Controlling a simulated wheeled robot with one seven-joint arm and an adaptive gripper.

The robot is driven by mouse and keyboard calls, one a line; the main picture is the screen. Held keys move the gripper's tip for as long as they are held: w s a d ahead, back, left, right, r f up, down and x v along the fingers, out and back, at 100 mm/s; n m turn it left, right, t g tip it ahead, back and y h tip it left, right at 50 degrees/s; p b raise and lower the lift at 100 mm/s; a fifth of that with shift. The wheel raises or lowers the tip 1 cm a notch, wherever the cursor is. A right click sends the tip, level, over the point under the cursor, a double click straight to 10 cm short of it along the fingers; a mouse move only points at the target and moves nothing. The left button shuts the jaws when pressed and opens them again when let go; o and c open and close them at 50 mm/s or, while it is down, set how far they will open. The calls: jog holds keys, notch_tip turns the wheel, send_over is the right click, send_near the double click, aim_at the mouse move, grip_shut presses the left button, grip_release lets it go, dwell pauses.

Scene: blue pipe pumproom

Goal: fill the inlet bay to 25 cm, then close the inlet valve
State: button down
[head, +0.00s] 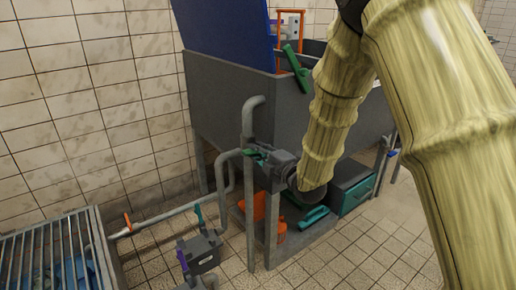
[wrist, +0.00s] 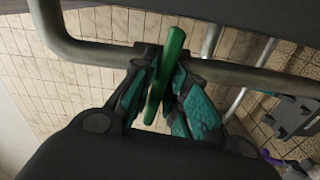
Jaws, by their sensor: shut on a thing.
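A green valve lever (wrist: 165,75) sits on a grey pipe (wrist: 105,52) in the wrist view. My gripper (wrist: 158,95) has its teal-padded fingers on both sides of this lever, shut on it. In the head view my gripper (head: 268,160) is at the pipework in front of a large grey tank (head: 225,105); only a little of the green lever (head: 252,153) shows there. I cannot tell from the frames which basin is the inlet bay. No water level or depth scale is readable.
Low pipework with a teal lever (head: 197,214), a purple handle (head: 181,252) and an orange handle (head: 128,221) stands at the lower left. A grated basin (head: 50,250) is beside it. Orange containers (head: 277,231) and a teal-fronted box (head: 353,195) are under the tank.

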jog(key=m+p, duration=0.2)
jog(key=shift+r+m, duration=0.2)
jog(key=shift+m, duration=0.1)
jog(key=shift+f+m+p, duration=0.2)
jog(key=shift+m+p, duration=0.3)
jog(key=shift+m, duration=0.1)
jog(key=c, duration=1.5)
grip_release()
jog(key=shift+r, duration=0.1)
jog(key=shift+d, duration=0.1)
